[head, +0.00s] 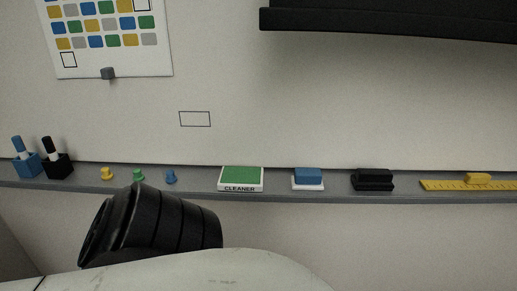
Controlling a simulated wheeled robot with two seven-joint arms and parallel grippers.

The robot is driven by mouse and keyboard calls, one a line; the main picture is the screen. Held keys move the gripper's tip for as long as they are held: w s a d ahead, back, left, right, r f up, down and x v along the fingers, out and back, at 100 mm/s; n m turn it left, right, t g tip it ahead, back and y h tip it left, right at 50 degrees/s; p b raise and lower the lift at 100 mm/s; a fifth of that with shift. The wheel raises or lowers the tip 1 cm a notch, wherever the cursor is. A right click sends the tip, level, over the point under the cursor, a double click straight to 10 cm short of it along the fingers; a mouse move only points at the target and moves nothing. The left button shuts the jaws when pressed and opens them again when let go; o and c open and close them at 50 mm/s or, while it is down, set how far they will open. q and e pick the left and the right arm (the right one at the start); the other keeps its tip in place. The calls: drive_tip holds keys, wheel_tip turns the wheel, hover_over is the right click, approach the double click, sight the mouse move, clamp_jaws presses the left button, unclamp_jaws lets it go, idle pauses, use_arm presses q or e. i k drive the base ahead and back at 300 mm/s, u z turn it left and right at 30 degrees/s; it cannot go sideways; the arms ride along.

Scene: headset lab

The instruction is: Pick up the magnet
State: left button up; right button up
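Three small peg-shaped pieces that look like magnets stand on the grey ledge under the whiteboard: a yellow one (107,174), a green one (138,175) and a blue one (171,177). A small dark grey block (108,73), which may also be a magnet, sits at the bottom edge of the chart on the board. I cannot tell which of these the task means. Neither gripper shows in the head view. A white and black ribbed arm part of mine fills the lower left, below and in front of the pegs.
The ledge (90,187) also holds blue (26,168) and black (57,165) marker holders, a green-topped cleaner box (241,179), a blue eraser (308,177), a black block (373,179) and a yellow ruler (440,186). A dark panel (400,20) juts out upper right.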

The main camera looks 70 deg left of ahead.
sight(170, 178)
drive_tip(key=z, duration=0.15)
drive_tip(key=k, duration=1.25)
drive_tip(key=u, duration=1.25)
